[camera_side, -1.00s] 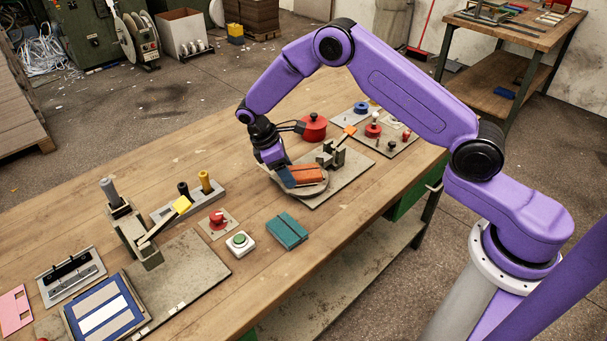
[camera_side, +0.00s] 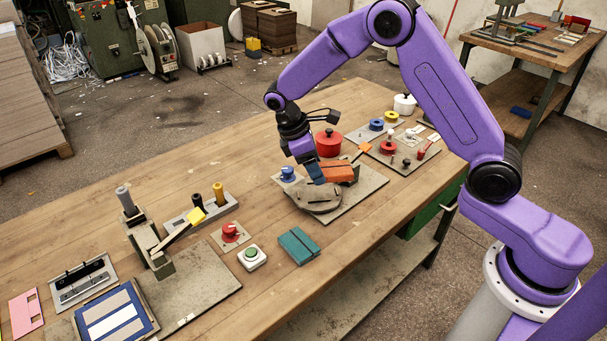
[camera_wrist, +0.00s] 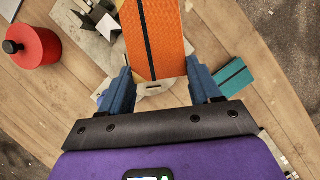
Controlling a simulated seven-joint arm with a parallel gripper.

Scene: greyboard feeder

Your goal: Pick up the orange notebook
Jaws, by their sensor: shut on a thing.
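The orange notebook (camera_side: 338,172) has a dark band along it. It also shows in the wrist view (camera_wrist: 168,35), its near end between the two blue fingers. My gripper (camera_side: 316,174) is shut on this end and holds the notebook above the grey round plate (camera_side: 318,200). In the wrist view my gripper (camera_wrist: 160,80) has one finger at each side of the notebook. Part of the grey fixture behind the notebook is hidden by it.
A teal notebook (camera_side: 298,245) lies on the bench in front. A red pot (camera_side: 329,143) stands behind my gripper. A green button box (camera_side: 252,257) and a red knob (camera_side: 230,232) are to the left. Bare wood lies at the back left.

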